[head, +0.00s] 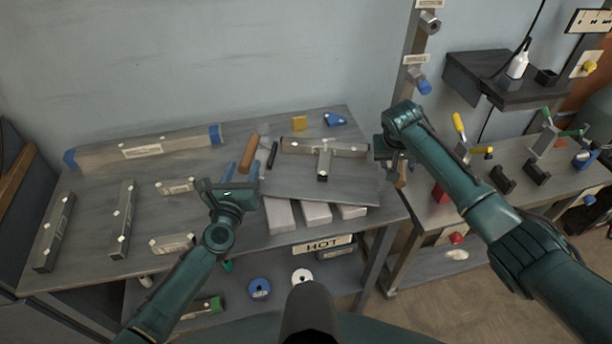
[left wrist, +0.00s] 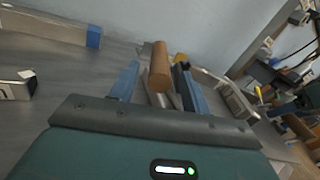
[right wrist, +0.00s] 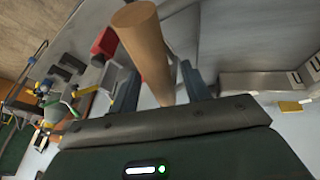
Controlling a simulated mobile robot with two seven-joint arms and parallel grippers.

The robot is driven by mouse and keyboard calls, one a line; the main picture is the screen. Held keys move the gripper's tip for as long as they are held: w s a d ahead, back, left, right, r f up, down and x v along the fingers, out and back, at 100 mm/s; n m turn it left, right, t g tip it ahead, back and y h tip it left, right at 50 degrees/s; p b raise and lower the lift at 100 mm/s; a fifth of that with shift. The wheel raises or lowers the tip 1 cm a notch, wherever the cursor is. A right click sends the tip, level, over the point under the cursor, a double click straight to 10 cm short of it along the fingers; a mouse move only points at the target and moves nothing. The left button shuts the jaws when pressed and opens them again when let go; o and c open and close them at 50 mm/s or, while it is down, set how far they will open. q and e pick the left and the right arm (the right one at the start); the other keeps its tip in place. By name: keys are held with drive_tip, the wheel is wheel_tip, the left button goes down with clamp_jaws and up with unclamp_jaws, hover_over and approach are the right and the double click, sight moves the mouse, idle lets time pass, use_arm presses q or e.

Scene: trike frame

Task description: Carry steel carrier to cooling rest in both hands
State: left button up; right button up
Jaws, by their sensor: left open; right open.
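The steel carrier (head: 345,188) is a flat grey plate with a wooden handle at each end. It lies over light grey blocks (head: 282,217) on the table and bears a T-shaped steel piece (head: 325,150). My left gripper (head: 240,172) is open at the left handle (head: 249,151); in the left wrist view that handle (left wrist: 160,62) stands between the blue fingers. My right gripper (head: 393,162) is open at the right handle (head: 402,174); in the right wrist view that handle (right wrist: 145,45) shows between the fingers. I cannot tell which surface is the cooling rest.
A "HOT" label (head: 323,245) is on the table front below the blocks. Steel bars (head: 122,215) and a long tube (head: 150,150) with blue ends lie at left. A yellow block (head: 299,122) and a blue part (head: 335,119) lie behind the carrier. A second bench with clamps (head: 460,130) stands at right.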

use_arm(q)
drive_tip(key=s, duration=0.5)
drive_tip(key=s+a, duration=0.1)
drive_tip(key=s, duration=0.2)
drive_tip(key=shift+s, duration=0.1)
use_arm(e)
drive_tip(key=v, duration=1.2)
use_arm(q)
drive_tip(key=shift+d, duration=0.1)
